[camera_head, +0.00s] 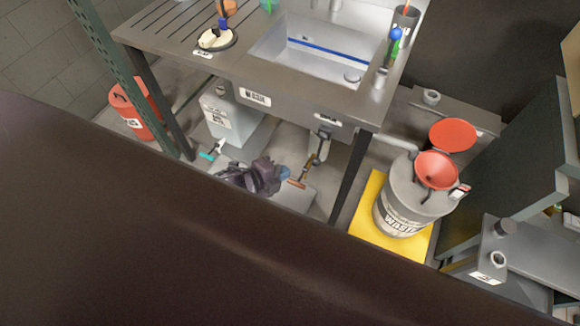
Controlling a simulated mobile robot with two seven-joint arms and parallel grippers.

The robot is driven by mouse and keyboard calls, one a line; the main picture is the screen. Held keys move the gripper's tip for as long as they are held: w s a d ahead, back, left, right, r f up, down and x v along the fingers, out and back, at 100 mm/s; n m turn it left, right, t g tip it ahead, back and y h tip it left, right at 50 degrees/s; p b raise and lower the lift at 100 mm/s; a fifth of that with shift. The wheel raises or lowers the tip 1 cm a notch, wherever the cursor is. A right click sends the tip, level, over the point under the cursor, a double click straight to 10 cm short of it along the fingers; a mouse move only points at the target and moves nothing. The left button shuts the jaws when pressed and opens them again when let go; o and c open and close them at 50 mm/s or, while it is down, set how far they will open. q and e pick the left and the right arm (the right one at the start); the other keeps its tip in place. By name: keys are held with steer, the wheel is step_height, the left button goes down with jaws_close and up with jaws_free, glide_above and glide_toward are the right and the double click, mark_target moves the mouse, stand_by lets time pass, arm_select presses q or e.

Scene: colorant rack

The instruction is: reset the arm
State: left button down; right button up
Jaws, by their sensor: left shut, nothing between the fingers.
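A large dark brown surface (150,240) fills the lower left and the bottom of the head view, very close to the camera. It looks like a part of my own arm or body, but I cannot tell which part. No fingertips of my left or right gripper can be made out. Whatever lies behind the dark surface is hidden.
A metal sink bench (255,75) stands at the back. Under it are a white jug (228,115) and dark crumpled cloths (255,177). A red can (135,108) is at the left. A grey drum (405,205) with a red funnel (436,168) stands on a yellow mat (372,190).

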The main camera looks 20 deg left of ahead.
arm_select(q)
steer(key=shift+s+a+r, duration=0.1)
steer(key=shift+s, duration=0.1)
stand_by(0.5)
step_height(320, 180, up, 6)
steer(key=a+n+t+y, duration=0.2)
steer(key=n, duration=1.1)
steer(key=s+a+f+n+y, duration=0.2)
steer(key=s+n, duration=0.1)
steer(key=s, duration=0.3)
steer(key=s+a+f+n+g+y, duration=0.1)
steer(key=s+a+f+n, duration=0.1)
steer(key=s+a+n, duration=0.1)
steer(key=s+n, duration=0.1)
steer(key=s, duration=0.1)
steer(key=shift+s+a+y, duration=0.2)
steer(key=shift+s+y, duration=0.15)
steer(key=shift+y, duration=0.05)
